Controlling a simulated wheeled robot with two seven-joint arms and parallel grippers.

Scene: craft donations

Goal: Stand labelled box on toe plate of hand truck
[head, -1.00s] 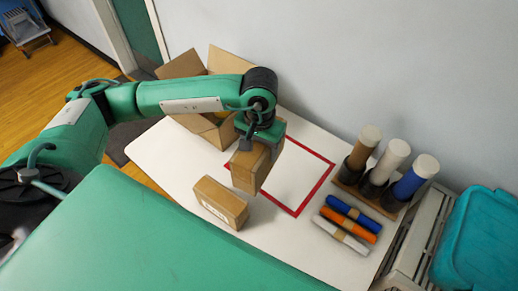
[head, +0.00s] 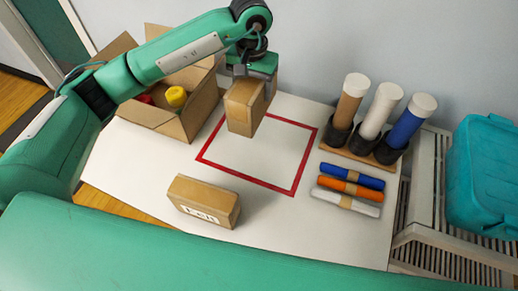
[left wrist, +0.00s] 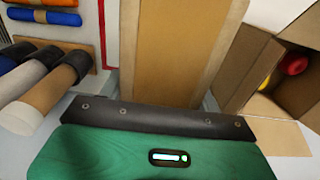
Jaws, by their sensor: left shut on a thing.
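My left gripper (head: 252,74) is shut on a plain brown cardboard box (head: 243,108) and holds it above the table at the back of the red outline. The held box also fills the middle of the left wrist view (left wrist: 170,50); no label shows on its visible faces. A second brown box (head: 203,200) lies on the white table near its front edge. Its front bears a white label that seems to read "Felt". No hand truck or toe plate shows now. My right gripper is not in view.
A red square outline (head: 245,182) marks the white table (head: 290,225). An open carton (head: 165,122) with red and yellow things stands at the back left. Tubes in a holder (head: 362,153), several rolls (head: 350,187) and a teal bin (head: 482,175) are on the right.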

